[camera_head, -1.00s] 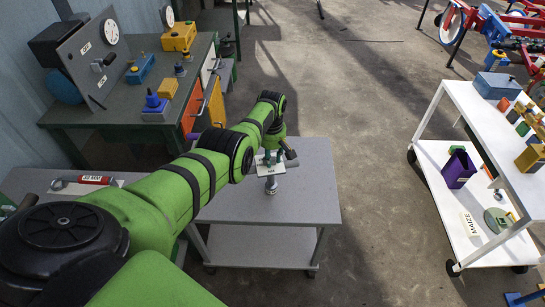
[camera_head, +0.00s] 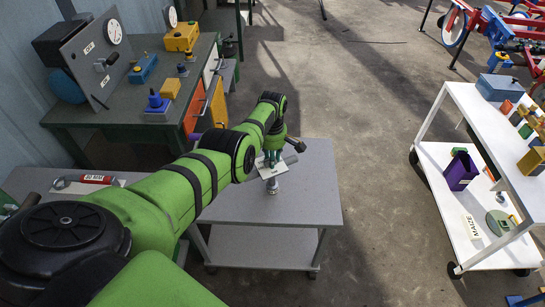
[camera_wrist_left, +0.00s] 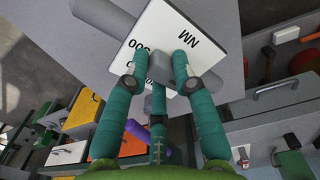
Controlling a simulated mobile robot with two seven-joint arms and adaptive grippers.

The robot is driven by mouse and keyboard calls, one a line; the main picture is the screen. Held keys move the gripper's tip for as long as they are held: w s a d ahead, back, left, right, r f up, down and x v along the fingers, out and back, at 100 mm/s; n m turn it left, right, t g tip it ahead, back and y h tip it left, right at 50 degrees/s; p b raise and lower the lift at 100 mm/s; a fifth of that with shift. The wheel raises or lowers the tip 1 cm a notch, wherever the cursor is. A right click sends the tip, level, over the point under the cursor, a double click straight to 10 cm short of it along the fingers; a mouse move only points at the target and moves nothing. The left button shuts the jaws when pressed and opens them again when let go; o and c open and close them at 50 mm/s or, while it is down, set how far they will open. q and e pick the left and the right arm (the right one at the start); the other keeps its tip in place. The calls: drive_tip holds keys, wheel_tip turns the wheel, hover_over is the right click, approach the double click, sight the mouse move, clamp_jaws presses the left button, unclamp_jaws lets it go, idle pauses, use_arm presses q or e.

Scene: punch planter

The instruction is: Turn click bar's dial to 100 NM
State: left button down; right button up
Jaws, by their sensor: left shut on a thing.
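The click bar's dial is a white plate (camera_head: 270,171) on a grey post above the grey cart in the head view. In the left wrist view the white plate (camera_wrist_left: 178,30) shows black "NM" and part of a number scale. A grey knob (camera_wrist_left: 160,68) stands at its middle. My left gripper (camera_head: 271,158) is above the plate, with its teal fingers (camera_wrist_left: 160,72) closed around the knob. The fingers hide part of the scale, so the set value cannot be read. A grey bar (camera_wrist_left: 106,17) sticks out beside the plate. My right gripper is not in view.
The grey cart top (camera_head: 315,190) is clear around the post. A red-labelled tool (camera_head: 95,179) lies at left. A green workbench (camera_head: 130,105) stands behind.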

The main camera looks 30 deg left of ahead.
use_arm(q)
drive_tip(key=shift+s+f, duration=0.15)
drive_tip(key=c, duration=0.9)
unclamp_jaws()
drive_tip(key=shift+w+r, duration=0.25)
drive_tip(key=shift+r, duration=0.4)
wheel_tip(320, 180, up, 11)
drive_tip(key=shift+s+f, duration=0.1)
drive_tip(key=shift+s, duration=0.05)
drive_tip(key=shift+f, duration=0.1)
